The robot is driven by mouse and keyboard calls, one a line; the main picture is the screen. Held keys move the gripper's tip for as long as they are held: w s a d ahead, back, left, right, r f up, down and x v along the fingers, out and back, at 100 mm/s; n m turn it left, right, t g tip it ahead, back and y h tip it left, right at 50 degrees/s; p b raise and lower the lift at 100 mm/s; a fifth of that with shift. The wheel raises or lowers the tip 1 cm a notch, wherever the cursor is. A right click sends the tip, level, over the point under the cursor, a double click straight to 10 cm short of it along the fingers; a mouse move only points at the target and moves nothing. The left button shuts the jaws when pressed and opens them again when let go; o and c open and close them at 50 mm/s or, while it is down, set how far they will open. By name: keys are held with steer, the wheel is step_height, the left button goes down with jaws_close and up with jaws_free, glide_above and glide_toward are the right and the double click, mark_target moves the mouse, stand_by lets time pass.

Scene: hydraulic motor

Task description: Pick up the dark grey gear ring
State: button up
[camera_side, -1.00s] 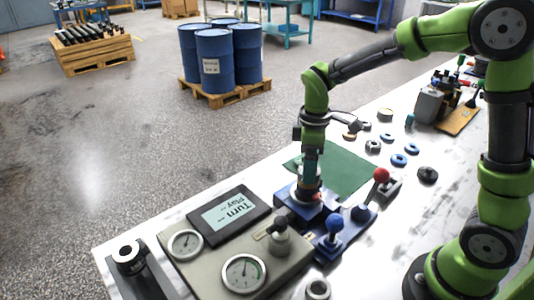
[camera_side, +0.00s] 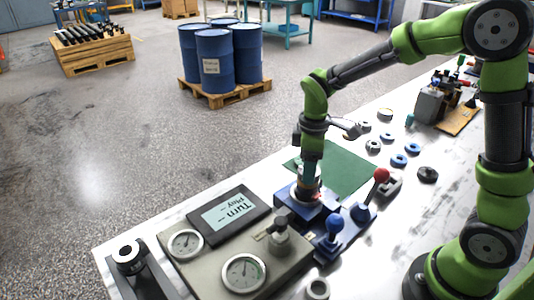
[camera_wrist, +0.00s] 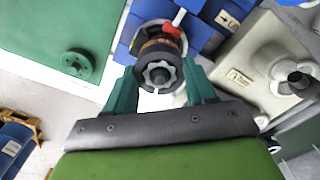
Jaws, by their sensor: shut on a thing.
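The dark grey gear ring (camera_wrist: 160,74), with a lighter lobed middle, sits between my teal fingers in the wrist view. My gripper (camera_wrist: 160,82) is shut on it from both sides; the exact contact at the fingertips is hard to see. An orange-brown stacked part (camera_wrist: 163,48) shows just behind the ring, above a blue fixture (camera_wrist: 205,38). In the side view my gripper (camera_side: 308,182) points down over the blue fixture (camera_side: 290,207), and the ring itself is too small and covered to make out there.
A red-knobbed lever (camera_side: 381,175) and a blue-knobbed lever (camera_side: 334,225) stand close to the fixture. A gauge panel (camera_side: 205,262) is in front. A green mat (camera_side: 350,170), blue rings (camera_side: 398,160) and a dark round part (camera_side: 428,174) lie behind and to the right.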

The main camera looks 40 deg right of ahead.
steer(key=shift+r, duration=0.2)
steer(key=shift+r, duration=0.25)
steer(key=r, duration=0.3)
steer(key=shift+s, duration=0.4)
steer(key=s+r, duration=0.1)
steer(key=s, duration=1.4)
steer(key=shift+d, duration=0.45)
steer(key=shift+r, duration=0.25)
steer(key=shift+r, duration=0.65)
